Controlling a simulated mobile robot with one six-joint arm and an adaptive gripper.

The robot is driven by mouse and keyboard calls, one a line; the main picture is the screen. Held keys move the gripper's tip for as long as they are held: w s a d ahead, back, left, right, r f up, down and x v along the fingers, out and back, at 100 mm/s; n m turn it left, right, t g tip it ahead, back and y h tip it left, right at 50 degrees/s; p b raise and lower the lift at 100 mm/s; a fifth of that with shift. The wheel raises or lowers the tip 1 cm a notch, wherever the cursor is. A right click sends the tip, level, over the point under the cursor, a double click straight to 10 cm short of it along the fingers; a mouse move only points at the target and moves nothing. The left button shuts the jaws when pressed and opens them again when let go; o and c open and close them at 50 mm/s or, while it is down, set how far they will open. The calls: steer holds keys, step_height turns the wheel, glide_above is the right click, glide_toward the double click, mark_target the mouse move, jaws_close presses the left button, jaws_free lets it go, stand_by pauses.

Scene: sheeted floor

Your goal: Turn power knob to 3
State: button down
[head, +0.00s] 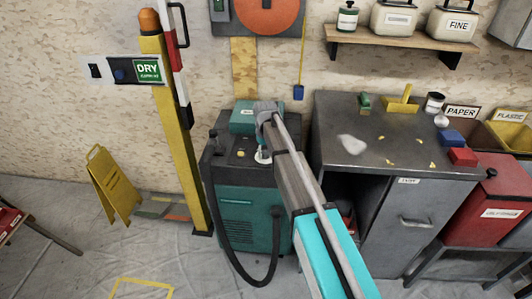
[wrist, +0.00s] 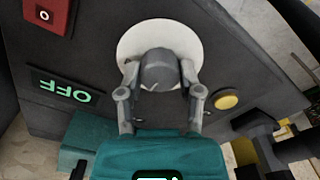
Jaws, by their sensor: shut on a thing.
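The power knob (wrist: 159,70) is a grey round knob on a white disc (wrist: 190,38) on the dark panel, seen in the wrist view. My gripper (wrist: 160,82) has its two fingers on either side of the knob and is shut on it. A small mark shows on the knob's face, but I cannot read a setting number. In the head view the dark and teal machine (head: 246,205) stands at the middle, with my gripper (head: 262,150) at its top. The arm hides part of the machine there, and the knob itself is mostly hidden.
A panel label reading OFF (wrist: 62,90), a red switch (wrist: 50,14) and a yellow button (wrist: 226,100) are near the knob. A yellow post (head: 178,130) stands left of the machine. A grey cabinet (head: 410,220) stands close on the right. A black hose (head: 225,245) hangs in front.

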steer(key=m, duration=0.5)
steer(key=shift+m, duration=0.3)
steer(key=m, duration=0.5)
steer(key=shift+m, duration=0.4)
steer(key=shift+c, duration=1.3)
jaws_free()
